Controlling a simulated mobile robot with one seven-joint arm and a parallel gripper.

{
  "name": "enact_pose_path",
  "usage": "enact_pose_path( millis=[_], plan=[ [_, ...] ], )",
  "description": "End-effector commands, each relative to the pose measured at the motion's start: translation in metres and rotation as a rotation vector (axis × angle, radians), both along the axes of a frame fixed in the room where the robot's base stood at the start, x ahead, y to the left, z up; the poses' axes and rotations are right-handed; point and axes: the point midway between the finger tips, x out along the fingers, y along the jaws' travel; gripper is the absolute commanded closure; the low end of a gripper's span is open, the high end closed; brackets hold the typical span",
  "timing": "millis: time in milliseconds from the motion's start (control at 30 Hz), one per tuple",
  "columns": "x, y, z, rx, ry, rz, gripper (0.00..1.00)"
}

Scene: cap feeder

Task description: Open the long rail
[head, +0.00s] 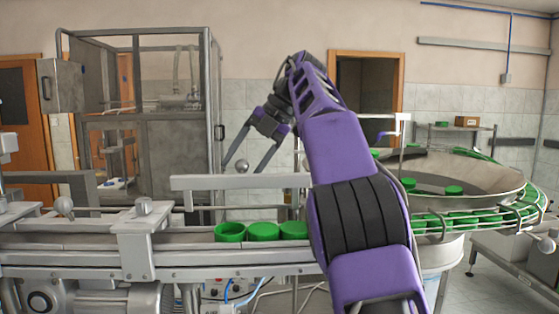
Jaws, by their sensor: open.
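A long light-grey rail (205,183) runs level above the conveyor in the middle of the head view. Its right end passes behind my purple arm. A round grey knob (242,166) shows just above the rail's upper edge. My gripper (242,169) is open, pointing down, with one finger to each side of the knob in the picture. No contact shows between the fingers and the knob, and I cannot tell whether they are at the same depth. The lower ends of the fingers are near the rail's top edge.
Several green caps (263,232) sit on the conveyor (190,240) below the rail. A clamp block (138,236) and another round knob (64,206) stand at left. A round feeder bowl (450,177) with green caps is at right. A framed cabinet (145,100) stands behind.

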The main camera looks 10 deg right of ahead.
Motion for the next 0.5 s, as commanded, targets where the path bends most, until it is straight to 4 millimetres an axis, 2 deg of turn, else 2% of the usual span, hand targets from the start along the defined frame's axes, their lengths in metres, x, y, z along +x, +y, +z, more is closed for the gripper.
enact_pose_path(
  millis=[400, 500],
  plan=[
    [-0.003, -0.014, 0.019, -0.003, -0.001, 0.001, 0.31],
    [-0.007, -0.030, 0.019, -0.002, 0.000, -0.003, 0.31]
  ],
)
